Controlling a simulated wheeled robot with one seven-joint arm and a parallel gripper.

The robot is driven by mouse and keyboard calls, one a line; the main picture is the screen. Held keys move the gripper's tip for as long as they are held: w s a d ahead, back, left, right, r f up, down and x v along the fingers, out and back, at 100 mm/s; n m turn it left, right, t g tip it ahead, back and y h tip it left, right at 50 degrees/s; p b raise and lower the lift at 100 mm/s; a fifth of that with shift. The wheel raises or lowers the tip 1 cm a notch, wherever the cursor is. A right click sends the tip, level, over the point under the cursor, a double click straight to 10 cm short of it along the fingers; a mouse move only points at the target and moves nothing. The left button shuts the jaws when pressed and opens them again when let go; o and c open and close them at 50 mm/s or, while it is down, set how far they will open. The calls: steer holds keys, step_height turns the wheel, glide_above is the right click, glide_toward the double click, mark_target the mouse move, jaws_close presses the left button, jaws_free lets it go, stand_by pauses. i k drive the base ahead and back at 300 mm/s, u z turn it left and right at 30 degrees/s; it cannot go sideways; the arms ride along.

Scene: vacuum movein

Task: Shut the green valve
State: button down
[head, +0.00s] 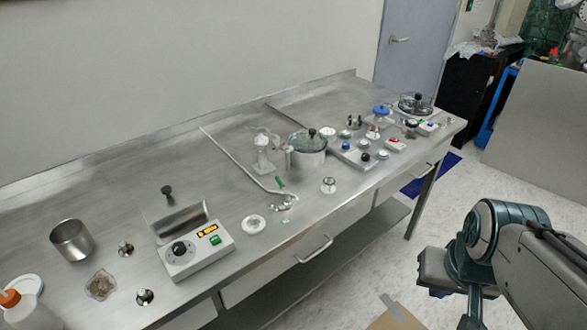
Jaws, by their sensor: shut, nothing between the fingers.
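The green valve has a small green lever handle (280,183) on the steel worktop, near the front edge at the middle of the head view. The handle slants, upper end to the left. Just below it is a small metal fitting (285,203), at the end of a long pale tube or rod (240,165). The fitting is too small to tell how the lever sits on the valve body. My arm (500,235) is at the lower right, in front of the worktop and well apart from the valve. My gripper's fingertips are not visible.
A lidded glass vessel (307,150) and a small white stand (263,163) are behind the valve. A white disc (253,224) and a metal knob (328,185) flank it. A control box (196,248) is left. A drawer handle (314,250) juts from the front. Floor in front is partly clear.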

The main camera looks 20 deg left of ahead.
mark_target(287, 193)
steer(key=u, duration=0.65)
steer(key=i, duration=0.95)
